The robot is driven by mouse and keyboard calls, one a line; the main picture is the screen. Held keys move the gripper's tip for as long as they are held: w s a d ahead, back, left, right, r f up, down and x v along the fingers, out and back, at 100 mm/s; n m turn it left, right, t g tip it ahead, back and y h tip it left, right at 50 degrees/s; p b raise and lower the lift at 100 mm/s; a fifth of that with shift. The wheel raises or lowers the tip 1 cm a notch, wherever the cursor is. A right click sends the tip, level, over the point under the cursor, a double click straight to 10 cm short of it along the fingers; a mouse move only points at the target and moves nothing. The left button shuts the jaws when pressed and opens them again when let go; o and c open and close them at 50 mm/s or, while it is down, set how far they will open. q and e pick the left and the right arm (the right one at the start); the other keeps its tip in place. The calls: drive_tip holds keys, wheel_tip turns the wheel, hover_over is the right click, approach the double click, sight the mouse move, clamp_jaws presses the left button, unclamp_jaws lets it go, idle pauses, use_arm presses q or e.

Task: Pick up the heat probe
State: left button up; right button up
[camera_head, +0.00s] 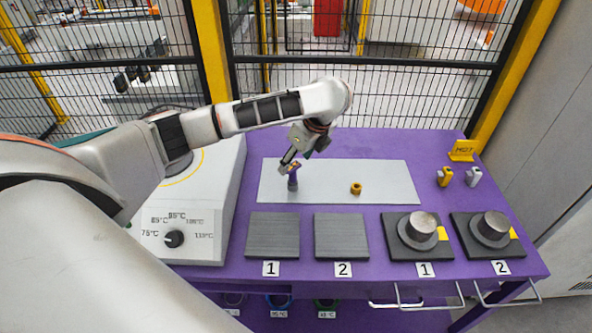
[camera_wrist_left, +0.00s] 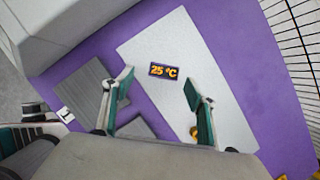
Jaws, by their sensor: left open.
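The heat probe (camera_head: 293,182) stands upright on a light grey mat (camera_head: 390,170) on the purple table. It has a dark purple handle and an orange-lit display on top. In the left wrist view the display (camera_wrist_left: 163,71) reads 25 °C and lies just beyond the fingertips, between their lines. My left gripper (camera_head: 290,160) is right above the probe's top, tilted downward. Its two green-grey fingers (camera_wrist_left: 158,88) are spread with nothing held between them. Whether a finger touches the probe cannot be told. My right gripper is in neither view.
A brass ring-shaped part (camera_head: 356,188) sits right of the probe. Dark plates (camera_head: 273,236) and two pads with metal cylinders (camera_head: 421,228) line the front. A white heater with a temperature dial (camera_head: 174,239) stands left. Wire fencing (camera_head: 400,95) closes the back.

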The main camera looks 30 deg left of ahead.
sight(294, 167)
use_arm(q)
drive_tip(key=shift+s+a+f, duration=0.1)
drive_tip(key=shift+f, duration=0.15)
drive_tip(key=shift+w+x, duration=0.25)
drive_tip(key=shift+x, duration=1.1)
drive_tip(key=shift+w+x, duration=0.2)
drive_tip(key=shift+x, duration=1.15)
drive_tip(key=c, duration=1.4)
drive_tip(key=shift+o, duration=0.2)
drive_tip(key=shift+r, duration=0.1)
